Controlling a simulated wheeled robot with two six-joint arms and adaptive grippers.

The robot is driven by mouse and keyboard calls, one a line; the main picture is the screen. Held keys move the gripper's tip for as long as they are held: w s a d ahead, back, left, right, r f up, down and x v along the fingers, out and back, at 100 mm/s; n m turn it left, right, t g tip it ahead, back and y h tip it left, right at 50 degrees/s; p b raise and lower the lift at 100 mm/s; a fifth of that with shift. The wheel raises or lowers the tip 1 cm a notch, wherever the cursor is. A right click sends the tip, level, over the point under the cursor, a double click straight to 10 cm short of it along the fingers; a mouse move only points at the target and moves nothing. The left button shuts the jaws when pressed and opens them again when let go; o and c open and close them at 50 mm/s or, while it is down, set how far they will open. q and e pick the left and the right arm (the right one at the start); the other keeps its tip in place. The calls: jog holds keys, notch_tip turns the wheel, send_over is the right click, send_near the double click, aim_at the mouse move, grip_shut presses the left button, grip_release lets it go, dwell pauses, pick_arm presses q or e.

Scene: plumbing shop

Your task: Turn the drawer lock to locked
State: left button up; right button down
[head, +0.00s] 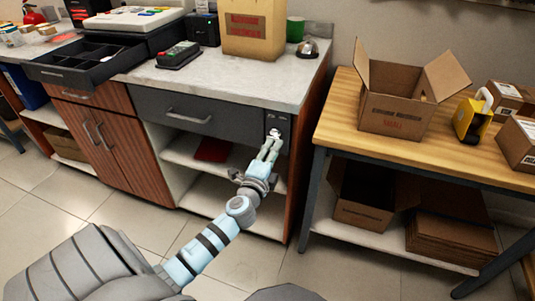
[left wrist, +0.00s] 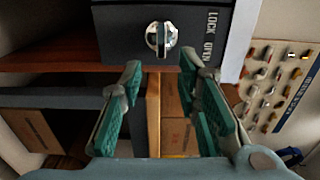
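The drawer lock is a round silver knob with a raised grip bar, on a dark panel (left wrist: 110,35) marked LOCK and OPEN in white; the knob (left wrist: 160,38) shows in the left wrist view. The bar looks upright in that picture; I cannot tell which word it points to. In the head view the lock (head: 274,132) is at the right end of the grey drawer (head: 185,113), which looks closed. My left gripper (head: 271,148) is just in front of the lock. Its green-padded fingers are open and empty, short of the knob in the left wrist view (left wrist: 163,70).
An open cash drawer (head: 85,62) juts out at the counter's left. A card terminal (head: 178,54) and cardboard box (head: 254,32) stand on the counter (head: 235,80). A wooden table (head: 350,125) with an open carton (head: 398,108) stands close on the right.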

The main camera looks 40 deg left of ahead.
pick_arm(q)
jog(key=v, duration=0.7)
jog(key=shift+s, duration=0.4)
jog(key=shift+d, duration=0.1)
